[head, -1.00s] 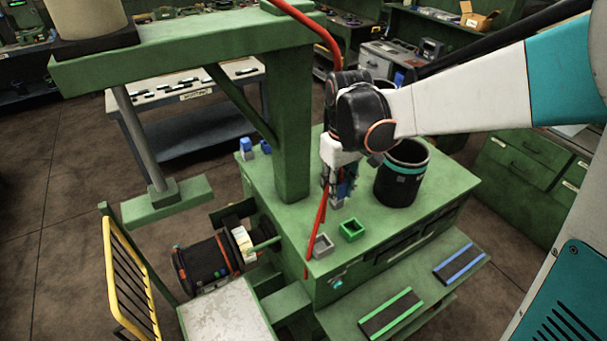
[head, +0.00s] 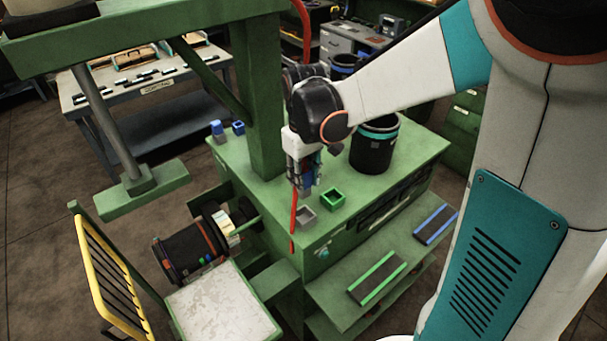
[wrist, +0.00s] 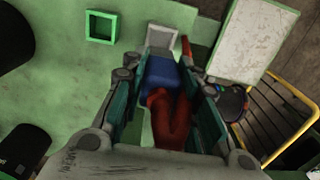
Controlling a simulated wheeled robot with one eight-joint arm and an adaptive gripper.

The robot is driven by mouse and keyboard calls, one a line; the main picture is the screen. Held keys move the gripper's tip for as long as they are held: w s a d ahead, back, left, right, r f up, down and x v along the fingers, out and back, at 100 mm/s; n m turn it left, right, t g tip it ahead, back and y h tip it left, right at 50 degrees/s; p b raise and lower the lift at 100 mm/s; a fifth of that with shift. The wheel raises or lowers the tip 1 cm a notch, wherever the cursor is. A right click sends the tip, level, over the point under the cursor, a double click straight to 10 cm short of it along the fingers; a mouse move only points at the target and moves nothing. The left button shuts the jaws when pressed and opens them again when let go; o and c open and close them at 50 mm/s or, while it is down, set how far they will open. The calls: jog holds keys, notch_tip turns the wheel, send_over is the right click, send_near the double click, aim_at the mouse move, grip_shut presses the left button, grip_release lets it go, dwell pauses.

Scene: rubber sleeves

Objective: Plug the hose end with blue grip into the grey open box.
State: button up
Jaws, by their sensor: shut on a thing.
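In the head view the grey open box (head: 306,217) sits on the green bench near its front left corner. My gripper (head: 303,184) is just above and behind it. In the wrist view my gripper (wrist: 165,80) is shut on the blue grip (wrist: 161,76) of the red hose (wrist: 168,122), with a finger on each side. The grey box (wrist: 166,36) shows just beyond the blue grip, which covers its near edge. The hose's very tip is hidden, and I cannot tell whether it touches the box.
A green open box (head: 333,197) stands beside the grey one. A black bin with a teal band (head: 374,146) is behind to the right. Blue-topped pieces (head: 218,131) stand at the back left. A green post (head: 262,100) rises left of my gripper. A red hose length hangs over the front edge.

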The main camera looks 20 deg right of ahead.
jog(key=shift+f+b, duration=3.9)
jog(key=shift+f, duration=1.45)
jog(key=shift+f, duration=0.1)
jog(key=o, duration=1.2)
notch_tip(320, 180, up, 12)
jog(key=shift+s, duration=0.1)
jog(key=s+f+m+t+b, duration=0.1)
jog(key=s+f+t+b, duration=0.1)
jog(key=s+f+b, duration=0.3)
jog(key=s+f+m+t+b, duration=0.1)
jog(key=s+f+t+b, duration=0.1)
jog(key=s+f+b, duration=0.3)
jog(key=s+f+m+t+b, duration=0.1)
jog(key=s+f+t+b, duration=0.2)
jog(key=f+b, duration=0.8)
jog(key=shift+s+m+b, duration=0.3)
jog(key=shift+s+b, duration=0.35)
jog(key=shift+s, duration=0.25)
